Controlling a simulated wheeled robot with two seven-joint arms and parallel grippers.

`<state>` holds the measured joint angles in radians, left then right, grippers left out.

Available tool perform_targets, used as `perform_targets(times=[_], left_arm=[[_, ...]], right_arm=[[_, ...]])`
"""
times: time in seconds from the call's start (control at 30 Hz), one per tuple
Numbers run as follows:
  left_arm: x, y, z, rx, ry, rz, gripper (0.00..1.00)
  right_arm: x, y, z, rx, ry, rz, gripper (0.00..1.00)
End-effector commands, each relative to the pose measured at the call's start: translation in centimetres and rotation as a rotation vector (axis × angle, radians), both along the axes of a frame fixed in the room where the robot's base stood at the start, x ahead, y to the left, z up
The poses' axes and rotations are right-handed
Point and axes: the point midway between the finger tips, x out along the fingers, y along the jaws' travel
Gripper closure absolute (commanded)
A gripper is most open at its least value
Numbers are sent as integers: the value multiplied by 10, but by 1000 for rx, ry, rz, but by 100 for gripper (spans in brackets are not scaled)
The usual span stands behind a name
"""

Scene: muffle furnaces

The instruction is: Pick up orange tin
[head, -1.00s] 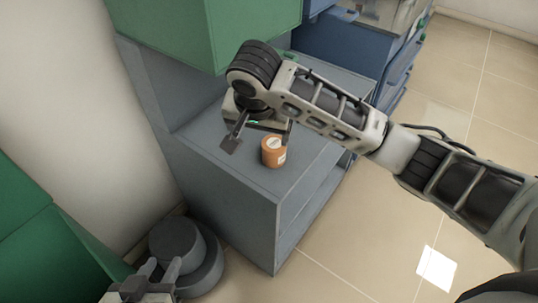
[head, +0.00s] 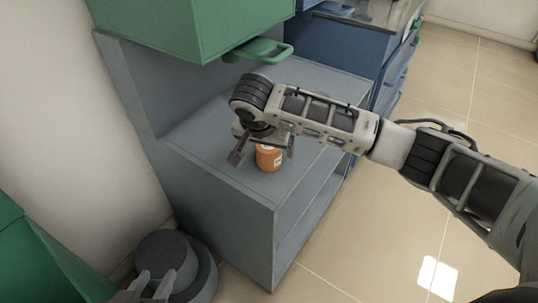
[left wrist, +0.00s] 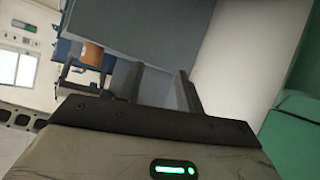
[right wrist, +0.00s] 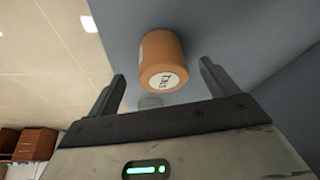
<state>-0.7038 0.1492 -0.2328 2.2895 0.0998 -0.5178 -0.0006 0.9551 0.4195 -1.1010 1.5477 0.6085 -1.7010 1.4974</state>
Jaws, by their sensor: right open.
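The orange tin (head: 268,157) stands on the grey cabinet's top surface, partly behind my right gripper in the head view. In the right wrist view the tin (right wrist: 162,62), with a white label, lies ahead and between the lines of the two fingers. My right gripper (head: 264,153) is open, with its fingers on either side of the tin in the head view; I see no contact. It also shows in the right wrist view (right wrist: 160,85). My left gripper (head: 154,284) is low at the bottom left, its fingers apart and empty in the left wrist view (left wrist: 158,85).
The grey cabinet (head: 215,190) has open shelves on its right side. A green furnace (head: 195,30) with a handle (head: 262,50) overhangs its back. A blue cabinet (head: 345,45) stands behind. Floor at right is clear.

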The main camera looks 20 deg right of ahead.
Motion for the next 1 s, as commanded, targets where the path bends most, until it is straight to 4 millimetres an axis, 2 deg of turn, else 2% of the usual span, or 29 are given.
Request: perform_targets(times=[0.3,0.63,0.8,1.0], left_arm=[[1,-6,-30,-5,52,-19,64],[3,-6,-31,2,54,-27,64],[3,-6,-31,1,52,-28,64],[4,-6,-29,0,49,-27,64]], right_arm=[[17,-10,-40,-2,0,-1,14],[20,-11,-45,-1,-1,0,14],[20,-11,-45,-1,-1,0,61],[20,-11,-44,0,-1,0,63]])
